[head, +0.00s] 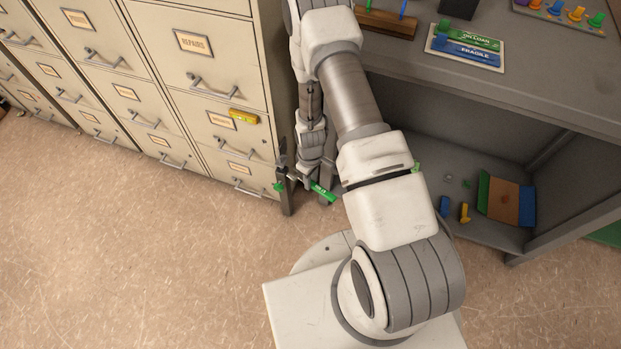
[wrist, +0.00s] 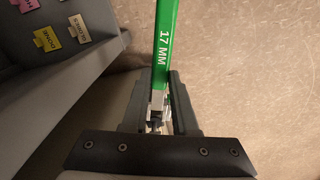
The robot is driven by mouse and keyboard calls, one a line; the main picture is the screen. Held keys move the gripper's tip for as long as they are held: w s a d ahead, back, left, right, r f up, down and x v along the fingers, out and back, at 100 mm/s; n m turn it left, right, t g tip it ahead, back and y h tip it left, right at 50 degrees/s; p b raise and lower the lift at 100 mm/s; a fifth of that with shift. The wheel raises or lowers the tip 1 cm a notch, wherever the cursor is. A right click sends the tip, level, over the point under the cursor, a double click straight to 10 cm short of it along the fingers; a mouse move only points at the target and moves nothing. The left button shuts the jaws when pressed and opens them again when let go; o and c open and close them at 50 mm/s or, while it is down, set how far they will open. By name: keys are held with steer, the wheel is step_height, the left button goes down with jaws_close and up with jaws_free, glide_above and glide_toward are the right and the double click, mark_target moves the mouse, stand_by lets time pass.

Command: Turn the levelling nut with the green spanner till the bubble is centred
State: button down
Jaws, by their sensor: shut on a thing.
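The green spanner (head: 323,192) is in my gripper (head: 298,180), low beside the filing cabinet's right corner. In the wrist view the spanner (wrist: 165,45), marked 17 MM, runs up from between the two dark fingers of my gripper (wrist: 162,95), which is shut on it. A small yellow level (head: 243,117) sits on a drawer front of the cabinet; its bubble is too small to read. I cannot make out the levelling nut; the cabinet's lower corner is partly hidden by my arm and gripper.
The beige filing cabinet (head: 185,60) stands at the left, with projecting drawer handles. A grey desk (head: 570,65) stands at the right, bearing green and blue labelled pieces (head: 467,44). Coloured parts (head: 505,197) lie on its lower shelf. The floor (head: 150,260) in front is clear.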

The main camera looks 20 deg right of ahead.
mark_target(298, 175)
steer(key=shift+w, duration=0.1)
steer(key=shift+w+a+b, duration=0.5)
steer(key=shift+w+a, duration=0.25)
steer(key=shift+w, duration=0.25)
steer(key=shift+w+a+b, duration=0.45)
steer(key=shift+w+a, duration=0.3)
steer(key=shift+w, duration=0.2)
steer(key=s+a+m, duration=0.5)
steer(key=a+m, duration=0.2)
steer(key=m, duration=0.3)
steer(key=shift+a+m, duration=0.25)
steer(key=shift+m, duration=0.05)
steer(key=shift+s, duration=0.1)
stand_by(0.4)
steer(key=shift+s+a, duration=0.25)
steer(key=shift+s, duration=0.55)
steer(key=shift+s+a, duration=0.25)
steer(key=shift+s, duration=0.55)
steer(key=shift+s+a, duration=0.25)
steer(key=shift+s, duration=0.55)
